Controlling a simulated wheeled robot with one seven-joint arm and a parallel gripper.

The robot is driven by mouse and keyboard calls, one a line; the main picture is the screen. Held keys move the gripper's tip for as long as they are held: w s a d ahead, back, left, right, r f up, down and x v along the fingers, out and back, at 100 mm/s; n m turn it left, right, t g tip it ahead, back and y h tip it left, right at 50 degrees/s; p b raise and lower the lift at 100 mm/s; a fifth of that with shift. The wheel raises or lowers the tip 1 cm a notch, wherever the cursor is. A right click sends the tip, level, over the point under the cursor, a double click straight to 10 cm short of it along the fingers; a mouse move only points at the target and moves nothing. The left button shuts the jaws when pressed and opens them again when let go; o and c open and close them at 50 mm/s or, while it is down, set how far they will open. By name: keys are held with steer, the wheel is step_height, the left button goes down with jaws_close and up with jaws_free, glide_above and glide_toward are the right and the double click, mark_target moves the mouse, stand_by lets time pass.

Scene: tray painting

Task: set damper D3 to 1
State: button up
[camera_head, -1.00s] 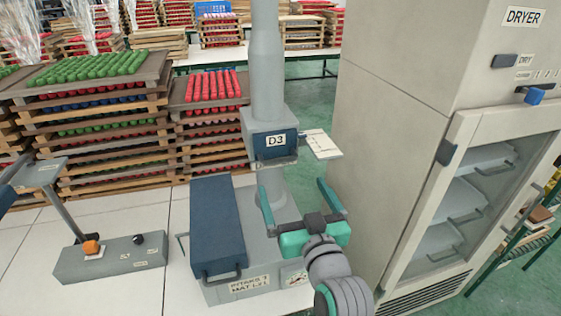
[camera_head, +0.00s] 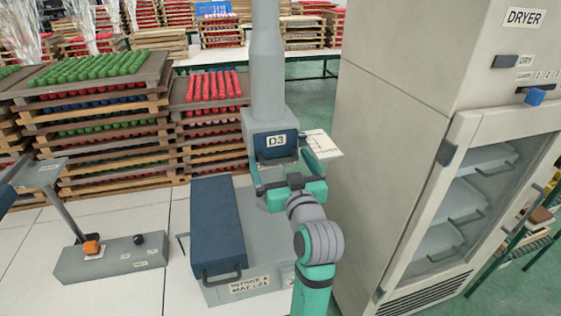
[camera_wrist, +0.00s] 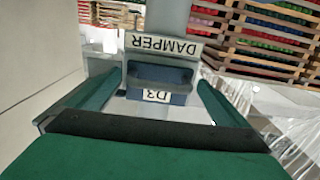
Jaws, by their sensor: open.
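Damper D3 is a blue block with a white D3 label (camera_head: 277,141) on a grey housing (camera_head: 257,119) at the foot of a vertical grey duct. In the wrist view its blue handle (camera_wrist: 160,77) shows between my fingers, with the DAMPER label (camera_wrist: 162,44) upside down. A pale plate with dark marks (camera_head: 325,146) sticks out at its right; I cannot read its setting. My gripper (camera_head: 280,142) is open in front of the damper, one finger to each side. I see no contact with the handle.
A grey intake unit with a blue lid (camera_head: 217,225) stands at the lower left of the damper. The tall dryer (camera_head: 395,130) is close on the right. Stacked wooden trays (camera_head: 110,150) are behind to the left. A grey control box (camera_head: 110,259) sits on the left.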

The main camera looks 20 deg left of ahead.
steer(key=c, duration=1.5)
steer(key=shift+s+d, duration=0.25)
steer(key=shift+d, duration=0.25)
steer(key=shift+s+d, duration=0.15)
steer(key=shift+s, duration=0.4)
steer(key=o, duration=1.5)
steer(key=v, duration=1)
steer(key=shift+s+d, duration=0.2)
steer(key=shift+s, duration=0.15)
